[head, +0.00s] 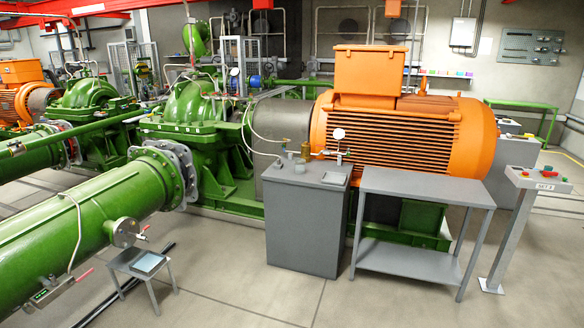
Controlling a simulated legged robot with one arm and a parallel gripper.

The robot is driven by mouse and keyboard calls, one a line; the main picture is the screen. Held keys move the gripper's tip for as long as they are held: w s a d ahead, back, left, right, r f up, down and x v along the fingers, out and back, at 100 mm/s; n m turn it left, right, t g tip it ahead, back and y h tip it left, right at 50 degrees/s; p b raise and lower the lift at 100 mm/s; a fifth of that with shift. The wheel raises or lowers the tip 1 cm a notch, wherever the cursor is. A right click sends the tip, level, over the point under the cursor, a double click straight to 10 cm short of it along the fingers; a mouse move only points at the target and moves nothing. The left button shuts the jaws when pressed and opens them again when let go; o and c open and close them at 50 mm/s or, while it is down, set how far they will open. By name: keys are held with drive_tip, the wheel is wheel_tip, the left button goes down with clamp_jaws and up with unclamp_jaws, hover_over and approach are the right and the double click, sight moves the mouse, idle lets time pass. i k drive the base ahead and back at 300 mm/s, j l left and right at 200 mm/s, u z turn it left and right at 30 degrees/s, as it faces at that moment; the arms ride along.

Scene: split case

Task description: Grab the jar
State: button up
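No object is clearly recognisable as a jar at this size. A small brass-coloured object (305,152) stands upright at the back of the grey cabinet top; I cannot tell whether it is the jar or a fitting. A round white-faced gauge (338,134) stands just right of it. The grey cabinet (305,225) stands on the floor in front of the large orange motor (400,140). My gripper is not in view.
A grey two-level table (427,186) stands right of the cabinet, its top bare. A control post (510,230) stands further right. A small stool (140,263) and large green pipe (90,225) are at left. The floor in front of the cabinet is clear.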

sight(300, 166)
drive_tip(key=i+z, duration=0.3)
drive_tip(key=i, duration=1.6)
drive_tip(key=i+l+u, duration=0.15)
drive_tip(key=i+u, duration=0.3)
drive_tip(key=i, duration=0.2)
drive_tip(key=i+l+u, duration=0.45)
drive_tip(key=i, duration=0.2)
drive_tip(key=i+l+u, duration=0.4)
drive_tip(key=i+l, duration=0.15)
